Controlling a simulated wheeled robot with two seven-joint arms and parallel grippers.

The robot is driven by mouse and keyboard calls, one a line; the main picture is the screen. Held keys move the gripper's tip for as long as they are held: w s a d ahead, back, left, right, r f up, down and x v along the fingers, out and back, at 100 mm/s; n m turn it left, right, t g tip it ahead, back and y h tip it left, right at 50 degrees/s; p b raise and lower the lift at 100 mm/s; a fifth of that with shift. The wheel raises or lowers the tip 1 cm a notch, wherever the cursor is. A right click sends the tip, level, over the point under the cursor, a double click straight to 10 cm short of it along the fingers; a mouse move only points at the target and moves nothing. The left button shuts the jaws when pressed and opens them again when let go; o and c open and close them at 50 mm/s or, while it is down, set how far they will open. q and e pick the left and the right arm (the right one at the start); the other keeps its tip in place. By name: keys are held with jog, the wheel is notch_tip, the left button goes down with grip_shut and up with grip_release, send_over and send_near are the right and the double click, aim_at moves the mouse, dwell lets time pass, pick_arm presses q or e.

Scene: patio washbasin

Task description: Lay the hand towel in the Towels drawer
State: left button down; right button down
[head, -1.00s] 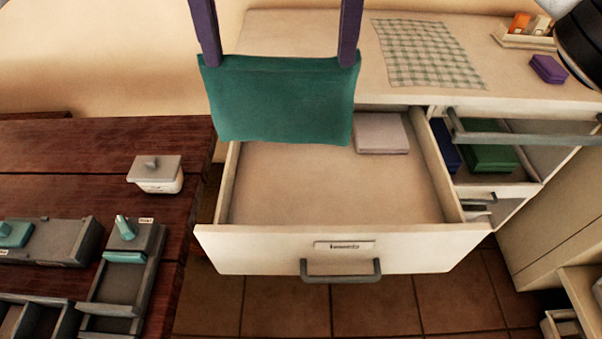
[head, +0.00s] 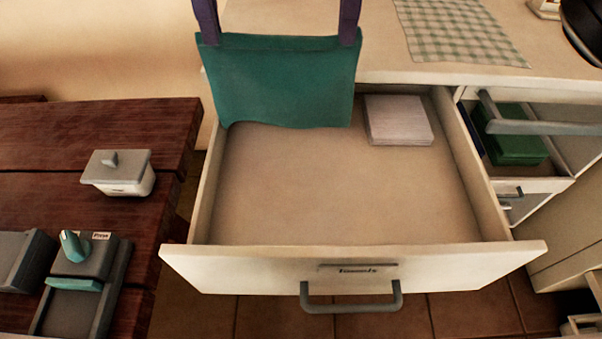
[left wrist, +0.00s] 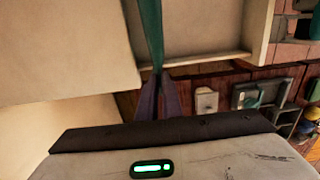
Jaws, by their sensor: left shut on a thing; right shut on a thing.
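The green hand towel (head: 283,84) hangs spread between my two grippers, held by its top corners. It also shows edge-on in the left wrist view (left wrist: 150,32). My left gripper (head: 209,36) is shut on the towel's top left corner. My right gripper (head: 349,38) is shut on its top right corner. The open, labelled drawer (head: 350,268) is below the towel, with a grey handle on its front. The towel covers part of the drawer's back left in the head view; I cannot tell if its lower edge touches the drawer. A folded white cloth stack (head: 398,120) lies in the drawer's back right.
A second open drawer at right holds a green folded item (head: 515,145). A checked cloth (head: 458,32) lies on the counter. A dark wooden table at left bears a lidded box (head: 118,173) and a grey device (head: 88,258). The drawer's middle and front are clear.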

aim_at(243, 220)
dwell(0.7)
